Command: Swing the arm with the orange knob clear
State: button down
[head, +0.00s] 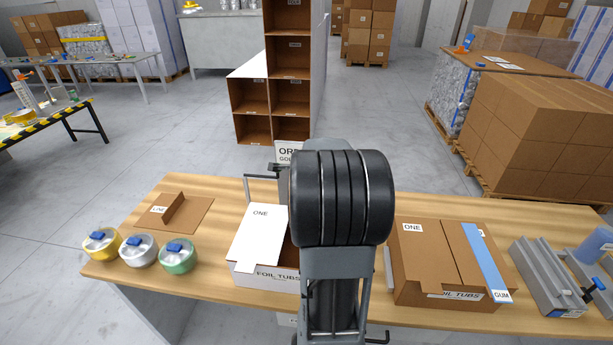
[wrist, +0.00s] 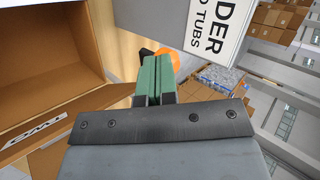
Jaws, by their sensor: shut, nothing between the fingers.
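The orange knob (wrist: 168,64) shows in the wrist view just beyond my fingertips, partly hidden behind them. A small dark part (wrist: 146,52) sits left of the knob; I cannot tell if it belongs to the knob's arm. My gripper (wrist: 157,60) has its green fingers together, with nothing between them. The fingertips overlap the knob in the picture; whether they touch it I cannot tell. In the head view my own arm hides the gripper and the knob. Part of a grey frame with a bent handle (head: 247,187) shows to the left of my arm.
A white sign (wrist: 225,30) is close at the right of my fingers. An open cardboard box marked TWO (wrist: 50,65) lies to the left. On the table (head: 215,290) are a foil tubs box (head: 268,278), a closed carton (head: 425,262), several lidded tubs (head: 178,258) and a grey fixture (head: 545,275).

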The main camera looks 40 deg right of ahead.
jog(key=shift+w+d, duration=0.35)
jog(key=shift+w, duration=0.15)
dwell(0.4)
jog(key=s+a+r+p, duration=0.5)
jog(key=a+r+p, duration=0.1)
jog(key=a, duration=0.4)
jog(key=shift+s+r+p, duration=0.15)
jog(key=shift+r+p, duration=0.25)
jog(key=shift+p, duration=0.25)
